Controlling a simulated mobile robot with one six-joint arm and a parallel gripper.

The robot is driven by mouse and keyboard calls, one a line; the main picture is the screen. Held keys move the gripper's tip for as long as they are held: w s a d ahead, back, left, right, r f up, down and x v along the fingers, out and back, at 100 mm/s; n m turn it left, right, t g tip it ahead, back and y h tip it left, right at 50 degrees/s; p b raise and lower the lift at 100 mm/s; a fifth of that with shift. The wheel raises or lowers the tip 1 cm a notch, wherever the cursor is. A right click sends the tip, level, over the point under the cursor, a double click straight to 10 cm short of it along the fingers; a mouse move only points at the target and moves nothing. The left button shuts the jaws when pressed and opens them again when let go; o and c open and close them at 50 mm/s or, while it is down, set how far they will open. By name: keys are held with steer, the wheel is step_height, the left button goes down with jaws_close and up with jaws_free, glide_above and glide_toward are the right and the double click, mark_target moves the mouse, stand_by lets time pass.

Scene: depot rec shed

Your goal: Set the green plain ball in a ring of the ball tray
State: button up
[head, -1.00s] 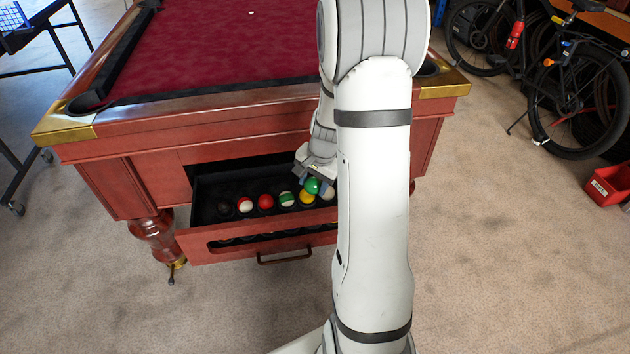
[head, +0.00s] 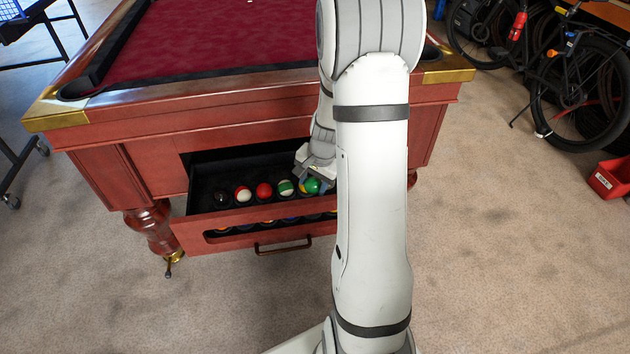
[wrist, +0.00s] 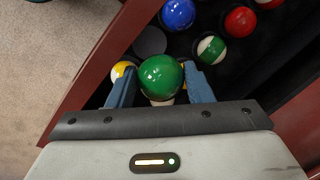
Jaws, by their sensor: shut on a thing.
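The green plain ball (wrist: 160,77) is between the two blue fingers of my gripper (wrist: 158,80) in the wrist view. In the head view the green ball (head: 311,186) shows under my gripper (head: 309,182), over the right part of the open drawer. The ball tray (head: 214,172) is dark and lies inside the drawer. A bare dark grey round spot (wrist: 149,42), perhaps an empty ring, shows just beyond the green ball. I cannot tell whether the ball touches the tray. My arm hides the drawer's right end in the head view.
A green-striped ball (wrist: 211,49), a blue ball (wrist: 178,14) and a red ball (wrist: 240,21) sit near my gripper. A yellow-and-white ball (wrist: 122,70) is beside the left finger. The drawer front (head: 215,232) and the pool table (head: 220,112) bound the space.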

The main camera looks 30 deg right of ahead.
mark_target(313, 193)
steer(key=shift+f+b, duration=1.6)
steer(key=shift+f, duration=0.6)
steer(key=shift+f+b, duration=0.4)
steer(key=shift+f, duration=0.1)
steer(key=o, duration=1.1)
steer(key=shift+o, duration=0.2)
steer(key=r+p, duration=0.1)
steer(key=r, duration=0.1)
steer(key=s+r, duration=0.1)
steer(key=r, duration=0.2)
steer(key=r+p, duration=0.1)
steer(key=r, duration=0.1)
steer(key=shift+s+d+r+p, duration=0.15)
steer(key=shift+d+r+p, duration=0.2)
